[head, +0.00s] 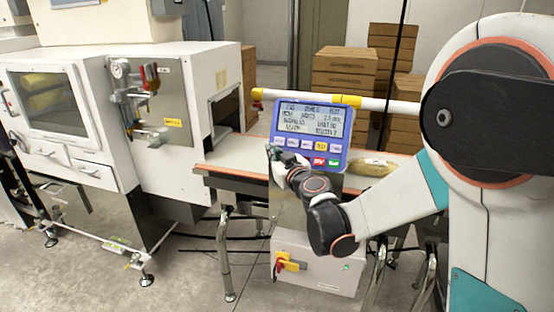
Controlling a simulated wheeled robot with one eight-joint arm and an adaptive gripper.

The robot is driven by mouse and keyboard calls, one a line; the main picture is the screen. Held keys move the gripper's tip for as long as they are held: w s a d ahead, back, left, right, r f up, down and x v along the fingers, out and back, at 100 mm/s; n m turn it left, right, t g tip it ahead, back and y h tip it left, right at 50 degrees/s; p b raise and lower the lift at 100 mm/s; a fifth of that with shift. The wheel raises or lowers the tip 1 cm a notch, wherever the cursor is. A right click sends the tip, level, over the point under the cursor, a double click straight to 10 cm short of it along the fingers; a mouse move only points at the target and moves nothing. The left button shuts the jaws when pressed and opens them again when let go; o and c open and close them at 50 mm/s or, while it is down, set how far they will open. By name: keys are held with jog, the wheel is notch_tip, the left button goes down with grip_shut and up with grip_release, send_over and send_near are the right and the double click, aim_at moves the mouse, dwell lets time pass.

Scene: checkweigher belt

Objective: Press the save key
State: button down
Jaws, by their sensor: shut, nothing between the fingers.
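A blue-framed control panel (354,123) faces me above the belt, with a lit text display (312,118). Below the display is a row of small keys, one of them yellow (321,146). Lower down are a red key (319,161) and a green key (333,162). The key labels are too small to read surely, so I cannot tell which is the save key. My gripper (273,152) is shut and empty at the panel's lower left corner. It covers that corner and whatever keys lie there. I cannot tell whether it touches the panel.
A conveyor belt (232,158) runs behind the panel, with a tan bagged item (372,168) on it at right. A white inspection machine (160,90) stands at left. A grey box with a red-yellow switch (291,262) sits below. Stacked cartons (343,75) stand behind.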

jog(key=shift+w+d+f+b, duration=0.2)
jog(key=shift+w+f, duration=0.1)
jog(key=shift+w, duration=0.2)
jog(key=shift+w+d+f+b, duration=0.15)
jog(key=shift+w+d+f, duration=0.1)
jog(key=shift+w, duration=0.25)
jog(key=shift+w, duration=0.1)
dwell(0.7)
jog(key=shift+w+d+f, duration=0.1)
jog(key=shift+w+f, duration=0.05)
jog(key=shift+w, duration=0.1)
jog(key=shift+w+d+f+b, duration=0.15)
jog(key=shift+w+f+b, duration=0.05)
jog(key=shift+w+b, duration=0.2)
dwell(0.8)
jog(key=shift+s, duration=0.15)
jog(key=shift+s+a+r, duration=0.3)
jog(key=shift+s+r, duration=0.1)
jog(key=shift+s, duration=0.2)
jog(key=shift+s+a+r+p, duration=0.25)
jog(key=shift+s+r+p, duration=0.1)
jog(key=shift+s, duration=0.35)
jog(key=shift+s+a+r+p, duration=0.3)
jog(key=shift+s+r+p, duration=0.1)
jog(key=shift+s, duration=0.25)
jog(key=shift+s+a+r+p, duration=0.25)
jog(key=shift+s+r+p, duration=0.1)
jog(key=shift+s, duration=0.35)
